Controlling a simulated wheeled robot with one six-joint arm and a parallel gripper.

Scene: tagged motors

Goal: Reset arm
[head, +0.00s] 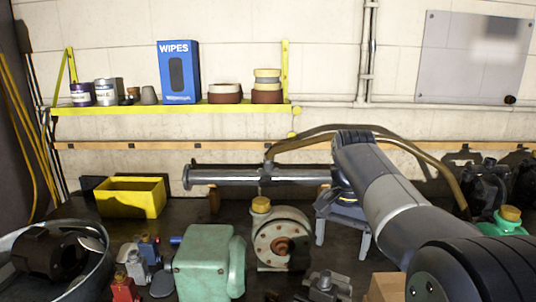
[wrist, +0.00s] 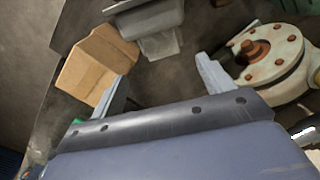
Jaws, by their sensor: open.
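My gripper (head: 342,246) hangs from my arm, pointing down over the workbench, right of the cream round motor. Its two fingers are spread apart with nothing between them. In the wrist view my gripper (wrist: 166,75) also shows its fingers wide apart. The cream motor (head: 282,240), with a brown hub and a yellow cap, stands on the bench. It shows again at the right of the wrist view (wrist: 272,58). A cardboard box (wrist: 98,62) lies beyond the left finger; my arm partly hides this box (head: 385,288) in the head view.
A green motor (head: 205,262) and small red and blue parts crowd the front left. A yellow bin (head: 130,197) stands behind them. A horizontal metal pipe (head: 245,176) lies close behind my gripper. A yellow shelf (head: 180,107) is on the wall. A green canister (head: 505,224) stands right.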

